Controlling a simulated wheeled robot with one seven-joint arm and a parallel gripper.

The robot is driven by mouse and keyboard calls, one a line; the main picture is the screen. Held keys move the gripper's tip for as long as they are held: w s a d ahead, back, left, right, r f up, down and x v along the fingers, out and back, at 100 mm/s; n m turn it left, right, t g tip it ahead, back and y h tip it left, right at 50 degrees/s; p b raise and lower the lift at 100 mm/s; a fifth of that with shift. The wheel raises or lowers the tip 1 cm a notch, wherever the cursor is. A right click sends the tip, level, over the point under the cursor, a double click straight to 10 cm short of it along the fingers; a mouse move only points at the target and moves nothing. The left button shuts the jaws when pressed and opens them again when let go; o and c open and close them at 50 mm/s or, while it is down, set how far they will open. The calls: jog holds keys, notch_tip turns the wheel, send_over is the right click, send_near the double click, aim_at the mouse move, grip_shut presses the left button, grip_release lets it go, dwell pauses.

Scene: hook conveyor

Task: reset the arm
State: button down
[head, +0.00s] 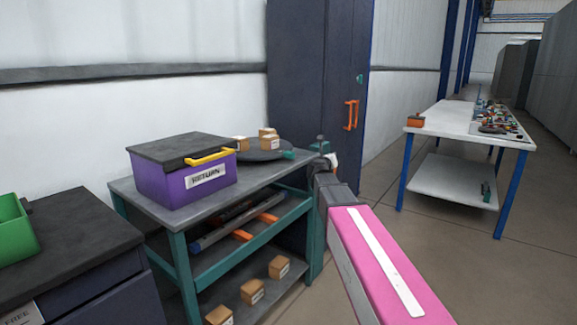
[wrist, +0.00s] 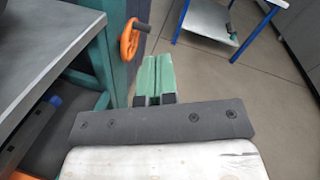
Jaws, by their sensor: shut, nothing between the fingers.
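My gripper (wrist: 154,77) shows in the wrist view as two green fingers pressed together, with nothing between them. It hangs in the open, with floor behind the fingertips. It is to the right of the teal bench (wrist: 104,62) and touches nothing that I can see. In the head view my pink arm reaches from the lower right toward the right end of the bench (head: 215,262). The fingers are not clear there.
A purple RETURN box (head: 180,183) with a dark lid stands on the bench. An orange handwheel (wrist: 129,40) is just left of the fingers. A blue-legged table (head: 455,122) stands right; floor between is clear.

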jog(key=s+a+f+n+g+y, duration=0.35)
jog(key=s+f+n+y, duration=0.3)
jog(key=f+n, duration=0.55)
jog(key=s+a+f+n+g+y, duration=0.2)
jog(key=s+a+f+n+y, duration=0.2)
jog(key=s+f+n+y, duration=0.75)
jog(key=s+d+f+n+g+h, duration=0.4)
jog(key=s+f+n+g+h, duration=0.1)
jog(key=s, duration=0.3)
jog(key=s+d+f+n+g+h, duration=0.5)
jog(key=s+f+n, duration=0.2)
jog(key=s+n, duration=0.1)
jog(key=shift+d+h, duration=0.15)
jog(key=shift+h, duration=0.25)
jog(key=shift+g, duration=0.25)
